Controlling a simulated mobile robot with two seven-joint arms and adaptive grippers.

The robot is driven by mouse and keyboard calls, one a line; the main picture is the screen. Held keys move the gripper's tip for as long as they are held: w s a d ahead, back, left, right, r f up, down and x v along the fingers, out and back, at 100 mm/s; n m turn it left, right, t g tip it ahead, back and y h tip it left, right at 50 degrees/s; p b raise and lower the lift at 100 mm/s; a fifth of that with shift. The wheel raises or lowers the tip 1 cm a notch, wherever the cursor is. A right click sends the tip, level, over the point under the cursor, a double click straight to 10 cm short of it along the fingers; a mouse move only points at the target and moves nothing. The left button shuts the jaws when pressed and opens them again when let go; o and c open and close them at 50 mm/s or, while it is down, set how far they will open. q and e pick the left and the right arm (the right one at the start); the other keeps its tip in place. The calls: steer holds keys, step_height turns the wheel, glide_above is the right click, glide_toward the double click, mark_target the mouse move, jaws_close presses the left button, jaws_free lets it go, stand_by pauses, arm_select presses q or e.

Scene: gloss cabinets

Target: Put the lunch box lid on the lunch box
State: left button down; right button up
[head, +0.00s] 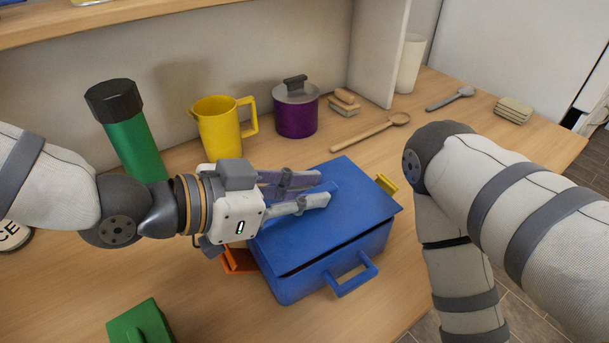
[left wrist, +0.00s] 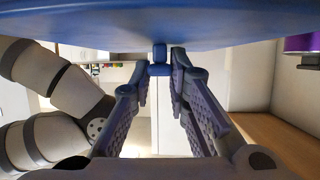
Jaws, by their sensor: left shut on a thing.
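The blue lunch box (head: 305,283) stands on the table with its front handle facing the near edge. The blue lunch box lid (head: 355,205) lies over the box top, with a dark gap visible between it and the box along the front. My left gripper (head: 322,190) is above the lid from the left, shut on its handle. In the left wrist view the lid (left wrist: 230,12) fills the top, and its small handle (left wrist: 159,60) sits between the fingertips of my left gripper (left wrist: 160,70). Whether the lid touches the box all round is hidden. My right gripper is out of view.
Behind stand a green bottle (head: 135,145), a yellow pitcher (head: 218,130) and a purple pot (head: 295,117). A wooden spoon (head: 370,131) lies behind the box. A green object (head: 140,325) is at the front left. My right arm is close on the right.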

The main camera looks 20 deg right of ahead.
arm_select(q)
steer(key=shift+f, duration=0.95)
stand_by(0.5)
steer(key=c, duration=1.5)
jaws_free()
steer(key=shift+o, duration=0.2)
steer(key=shift+a, duration=0.1)
steer(key=v, duration=1.2)
steer(key=shift+f, duration=0.1)
